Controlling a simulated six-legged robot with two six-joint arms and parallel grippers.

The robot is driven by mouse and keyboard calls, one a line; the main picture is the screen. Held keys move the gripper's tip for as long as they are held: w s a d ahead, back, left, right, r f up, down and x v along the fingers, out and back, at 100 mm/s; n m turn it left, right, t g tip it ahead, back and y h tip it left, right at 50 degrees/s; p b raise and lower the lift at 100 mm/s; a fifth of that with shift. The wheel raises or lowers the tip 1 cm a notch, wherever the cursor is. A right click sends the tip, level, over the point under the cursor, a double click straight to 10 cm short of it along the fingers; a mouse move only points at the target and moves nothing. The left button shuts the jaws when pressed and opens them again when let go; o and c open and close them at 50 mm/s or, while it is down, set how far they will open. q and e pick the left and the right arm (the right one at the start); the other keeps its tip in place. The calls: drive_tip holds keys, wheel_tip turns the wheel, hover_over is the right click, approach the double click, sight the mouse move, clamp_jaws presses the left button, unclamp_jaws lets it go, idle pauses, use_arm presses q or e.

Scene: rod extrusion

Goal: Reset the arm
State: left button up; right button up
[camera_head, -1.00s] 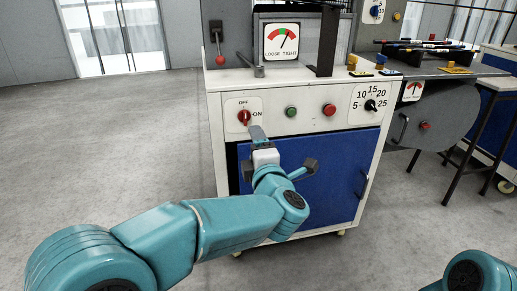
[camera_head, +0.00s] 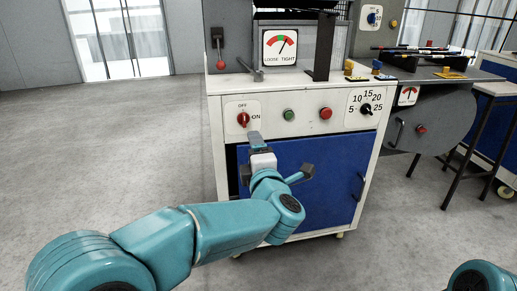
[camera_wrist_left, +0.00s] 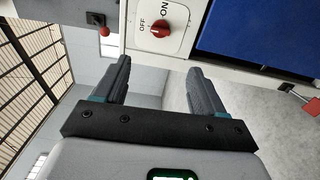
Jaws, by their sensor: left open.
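My left arm (camera_head: 225,228) reaches in from the left in the head view. Its gripper (camera_head: 254,137) is just below the red OFF/ON knob (camera_head: 243,119) on the white cabinet (camera_head: 217,140). In the left wrist view the gripper (camera_wrist_left: 158,82) has its two dark fingers spread with nothing between them. The red knob (camera_wrist_left: 160,29) shows there beyond the fingertips, apart from them. A small part of my right arm (camera_head: 481,277) shows at the lower right of the head view; its gripper is not in view.
The cabinet has a green button (camera_head: 289,115), a red button (camera_head: 326,113), a numbered dial (camera_head: 366,109) and a blue door (camera_head: 318,195). A LOOSE/TIGHT gauge (camera_head: 281,46) and red-tipped lever (camera_head: 219,55) stand above. A black stool (camera_head: 476,139) is at right. Open grey floor (camera_head: 110,140) lies left.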

use_arm(q)
drive_tip(key=w+a+r+g+y+p, duration=0.2)
drive_tip(key=a+r+g+p, duration=0.15)
drive_tip(key=a+p, duration=1)
drive_tip(key=s+a+f+m+g+h+p, duration=0.3)
drive_tip(key=s+f+m+p, duration=0.25)
drive_tip(key=p, duration=1.15)
drive_tip(key=s+d+f+m+g+h+p, duration=0.2)
drive_tip(key=s+d+m+g+p, duration=0.1)
drive_tip(key=s, duration=0.7)
drive_tip(key=s+d+f+m+g+h+p, duration=0.1)
drive_tip(key=s+d+m+g+h+p, duration=0.2)
drive_tip(key=s+m, duration=0.3)
drive_tip(key=s+d+f+m+g+h+p, duration=0.2)
drive_tip(key=s+d+m+g+h+p, duration=0.1)
drive_tip(key=s, duration=1.3)
drive_tip(key=shift+s+d+f+m+g, duration=0.3)
drive_tip(key=shift+d+m+g, duration=0.45)
drive_tip(key=shift+m, duration=0.3)
use_arm(e)
drive_tip(key=s+a+r+g, duration=0.1)
drive_tip(key=s+r, duration=0.2)
drive_tip(key=r, duration=1.6)
drive_tip(key=s+a+r+g, duration=0.1)
drive_tip(key=s+r, duration=0.2)
drive_tip(key=r, duration=1.7)
drive_tip(key=shift+r+n+y, duration=0.3)
